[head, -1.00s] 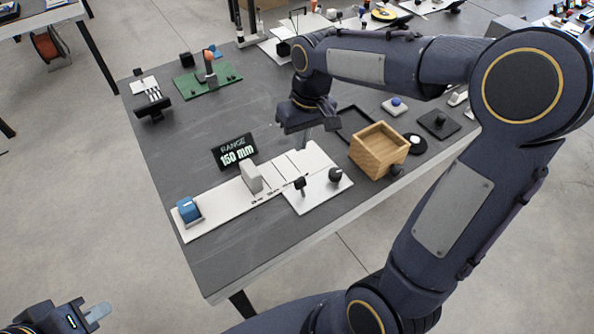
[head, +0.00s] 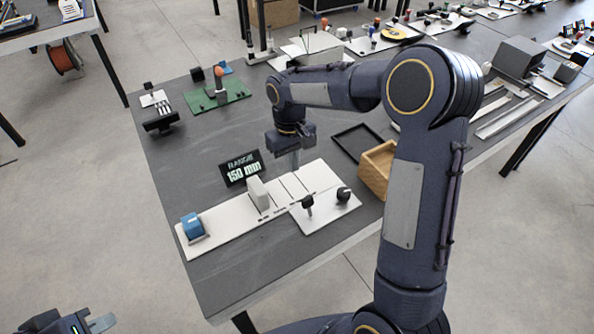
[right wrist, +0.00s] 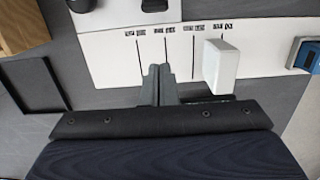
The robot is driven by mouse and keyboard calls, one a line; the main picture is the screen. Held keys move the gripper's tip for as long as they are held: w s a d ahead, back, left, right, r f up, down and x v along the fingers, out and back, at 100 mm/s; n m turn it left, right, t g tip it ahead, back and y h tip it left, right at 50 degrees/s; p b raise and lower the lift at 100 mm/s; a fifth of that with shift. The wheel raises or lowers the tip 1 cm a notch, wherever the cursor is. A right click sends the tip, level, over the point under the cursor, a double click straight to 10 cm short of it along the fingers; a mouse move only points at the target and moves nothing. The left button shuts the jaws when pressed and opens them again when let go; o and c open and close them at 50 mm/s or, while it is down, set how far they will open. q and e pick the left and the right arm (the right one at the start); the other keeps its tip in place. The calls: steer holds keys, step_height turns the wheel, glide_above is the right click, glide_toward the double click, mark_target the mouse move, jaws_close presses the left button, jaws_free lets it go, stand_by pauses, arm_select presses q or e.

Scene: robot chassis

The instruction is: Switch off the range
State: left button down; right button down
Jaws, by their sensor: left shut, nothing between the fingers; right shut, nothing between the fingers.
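The range unit is a long white base plate (head: 226,224) on the dark table. A blue block (head: 192,225) stands at its left end and a light grey upright block (head: 258,193) near its middle. A black display (head: 241,168) behind it reads "RANGE 150 mm". A white panel (head: 325,214) in front carries a black toggle-like lever (head: 308,203) and a round black knob (head: 344,194). My right gripper (head: 295,165) is shut and empty, pointing down just behind the plate's right part; it also shows in the right wrist view (right wrist: 158,72). My left gripper (head: 103,322) is shut and empty, low at the left, off the table.
A wooden box (head: 376,170) stands right of the panel, partly hidden by my right arm. A black tray frame (head: 356,143) lies behind it. A green board (head: 217,96) with an orange-topped post stands at the back left. The table's left middle is clear.

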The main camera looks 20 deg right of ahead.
mark_target(308, 202)
steer(key=f, duration=0.6)
steer(key=s+f, duration=0.1)
steer(key=f, duration=0.2)
steer(key=shift+s+d+r+p, duration=0.25)
steer(key=shift+s+r+p, duration=0.45)
steer(key=shift+s+r, duration=0.35)
steer(key=shift+s, duration=0.6)
